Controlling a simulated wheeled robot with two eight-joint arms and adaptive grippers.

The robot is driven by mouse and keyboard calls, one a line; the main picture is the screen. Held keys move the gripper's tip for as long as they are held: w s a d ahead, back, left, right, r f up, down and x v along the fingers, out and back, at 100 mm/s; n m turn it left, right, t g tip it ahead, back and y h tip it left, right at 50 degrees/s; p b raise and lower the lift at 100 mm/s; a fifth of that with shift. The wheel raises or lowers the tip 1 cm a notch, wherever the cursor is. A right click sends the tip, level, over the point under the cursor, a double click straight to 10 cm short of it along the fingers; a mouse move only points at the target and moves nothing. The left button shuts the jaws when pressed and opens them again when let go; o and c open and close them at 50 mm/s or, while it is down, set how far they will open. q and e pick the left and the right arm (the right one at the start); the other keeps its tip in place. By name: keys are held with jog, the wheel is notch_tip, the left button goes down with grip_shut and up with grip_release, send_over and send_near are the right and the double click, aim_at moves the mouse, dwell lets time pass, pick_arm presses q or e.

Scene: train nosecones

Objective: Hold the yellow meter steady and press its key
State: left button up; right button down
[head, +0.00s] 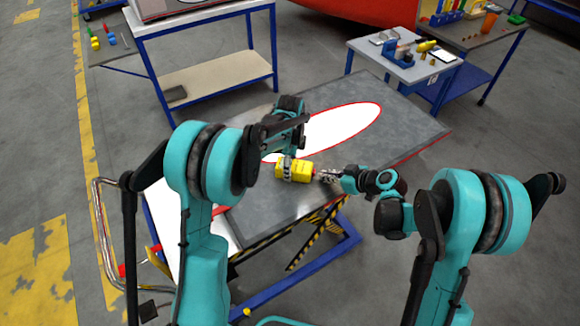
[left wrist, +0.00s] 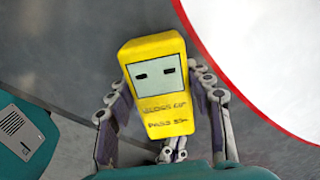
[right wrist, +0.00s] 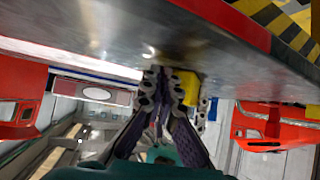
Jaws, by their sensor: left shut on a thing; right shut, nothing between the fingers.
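The yellow meter (head: 302,171) is on the grey tabletop (head: 262,200) in the head view. In the left wrist view the meter (left wrist: 160,112) shows a pale screen with two dark marks and dark lettering below it. My left gripper (head: 285,168) is shut on the meter, one finger on each side. My right gripper (head: 328,175) is shut and empty, close to the meter's right end. Its tips (left wrist: 173,150) show at the meter's lower end in the left wrist view. In the right wrist view the meter (right wrist: 187,86) is partly hidden behind my right fingers; I cannot tell whether they touch it.
A white oval panel with a red rim (head: 340,125) lies on the same tabletop behind the meter. A small table (head: 372,48) with tools stands at the back right. A two-tier bench (head: 207,85) stands at the back left. The tabletop's right part is clear.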

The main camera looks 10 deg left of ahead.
jog(key=shift+a, duration=0.15)
dwell(0.5)
jog(key=shift+a, duration=0.55)
dwell(0.4)
jog(key=shift+d, duration=0.65)
jog(key=shift+d, duration=3.05)
pick_arm(q)
jog(key=o, duration=1.6)
